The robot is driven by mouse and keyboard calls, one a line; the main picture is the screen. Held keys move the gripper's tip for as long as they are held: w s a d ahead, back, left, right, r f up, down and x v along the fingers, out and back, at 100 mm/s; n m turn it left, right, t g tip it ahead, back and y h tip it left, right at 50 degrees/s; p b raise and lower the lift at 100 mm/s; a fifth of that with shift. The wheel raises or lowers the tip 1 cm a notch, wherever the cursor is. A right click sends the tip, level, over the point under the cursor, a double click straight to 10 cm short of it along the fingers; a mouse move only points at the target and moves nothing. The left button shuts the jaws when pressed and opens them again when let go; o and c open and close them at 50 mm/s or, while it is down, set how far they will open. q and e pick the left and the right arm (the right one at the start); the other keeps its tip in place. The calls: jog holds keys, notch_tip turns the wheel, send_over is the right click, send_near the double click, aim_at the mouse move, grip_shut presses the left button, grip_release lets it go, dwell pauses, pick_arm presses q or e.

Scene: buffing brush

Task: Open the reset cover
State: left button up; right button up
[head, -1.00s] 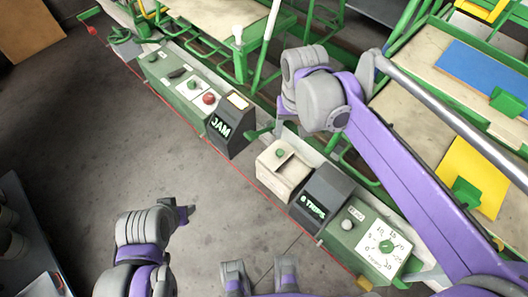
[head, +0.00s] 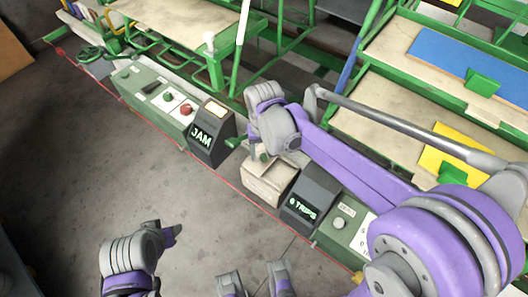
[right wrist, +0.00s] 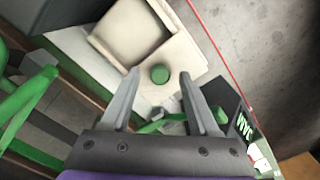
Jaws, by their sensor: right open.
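A cream box-like cover (head: 268,184) stands on the control panel in the head view, between the JAM box and the TRIPS box. Its cream top and raised rim (right wrist: 113,46) fill the upper middle of the right wrist view. A green round knob (right wrist: 160,74) sits at its near edge there. My right gripper (right wrist: 159,76) is open and empty. Its fingertips appear on either side of the knob, but I cannot tell whether they touch it. In the head view the right gripper hangs over the back of the cover. My left gripper (head: 170,235) is low at left, its jaws unclear.
The dark JAM box (head: 210,133) stands left of the cover, and the dark TRIPS box (head: 306,200) right of it. A green panel with a red button (head: 187,109) lies farther left. Green-framed shelves (head: 400,110) rise behind. The grey floor (head: 110,180) in front is clear.

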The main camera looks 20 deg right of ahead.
grip_shut()
dwell(0.3)
dwell(1.2)
